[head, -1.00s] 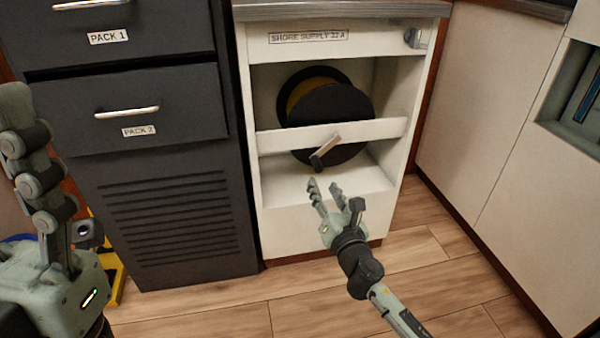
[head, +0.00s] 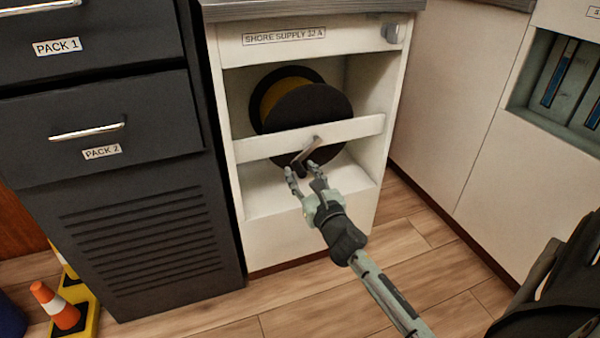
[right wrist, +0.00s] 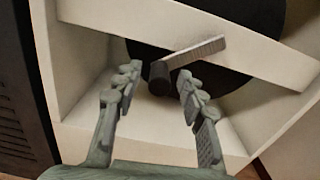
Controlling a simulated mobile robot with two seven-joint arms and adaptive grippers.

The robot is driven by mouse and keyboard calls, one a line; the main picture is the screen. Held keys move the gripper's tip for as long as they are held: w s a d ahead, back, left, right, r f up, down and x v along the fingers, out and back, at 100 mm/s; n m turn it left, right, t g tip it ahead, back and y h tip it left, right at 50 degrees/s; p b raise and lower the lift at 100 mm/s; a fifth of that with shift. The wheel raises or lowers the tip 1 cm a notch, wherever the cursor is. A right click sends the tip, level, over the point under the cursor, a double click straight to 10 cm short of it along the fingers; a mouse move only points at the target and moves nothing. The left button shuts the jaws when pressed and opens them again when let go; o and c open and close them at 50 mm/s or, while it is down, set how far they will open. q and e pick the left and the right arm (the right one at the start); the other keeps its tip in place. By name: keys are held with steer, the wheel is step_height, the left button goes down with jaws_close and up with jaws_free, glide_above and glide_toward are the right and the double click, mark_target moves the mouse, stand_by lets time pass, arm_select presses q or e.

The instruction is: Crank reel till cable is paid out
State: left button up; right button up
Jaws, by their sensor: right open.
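The cable reel (head: 310,108), black with a yellow cable drum behind its front disc, sits in the white cabinet labelled SHORE SUPPLY 32 A. A white crossbar runs in front of it. The crank (head: 308,154) is a grey arm with a dark knob, in front of the bar and pointing down to the left. My right gripper (head: 305,172) is open just below the crank. In the right wrist view the crank knob (right wrist: 159,78) lies between and beyond the open fingertips, with no clear contact. My left gripper is out of the head view.
A dark drawer unit (head: 140,220) labelled PACK 1 and PACK 2 stands to the left. White cabinets (head: 450,90) stand to the right. Wooden floor (head: 400,240) is clear in front.

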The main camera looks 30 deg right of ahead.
steer(key=shift+w+d, duration=0.1)
steer(key=shift+w, duration=0.3)
jaws_close()
